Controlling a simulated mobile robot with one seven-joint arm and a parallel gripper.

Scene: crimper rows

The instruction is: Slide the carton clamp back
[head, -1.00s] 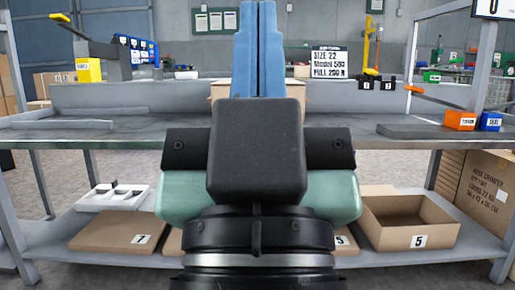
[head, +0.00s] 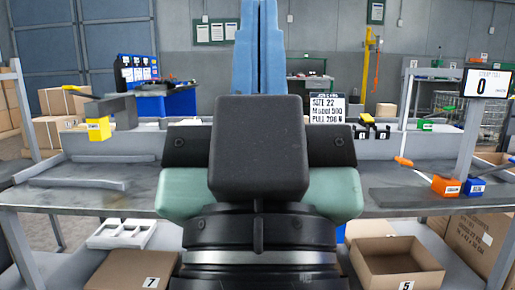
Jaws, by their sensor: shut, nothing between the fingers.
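My gripper (head: 260,48) is in the middle of the head view, its two blue fingers together and pointing up, with nothing between them. It is in front of the workbench (head: 100,190) and hides the bench's middle. I cannot tell for sure which thing is the carton clamp. A dark grey bar fixture (head: 110,104) with a yellow labelled block (head: 98,129) stands at the bench's left, well away from my gripper. An orange-tipped lever (head: 403,161) is at the right, also apart from it.
An orange block (head: 445,187) and a blue block (head: 473,188) sit at the bench's right, below a display reading 0 (head: 487,82). A sign (head: 327,107) stands behind. An open carton (head: 398,265) and a flat carton (head: 125,272) lie on the lower shelf.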

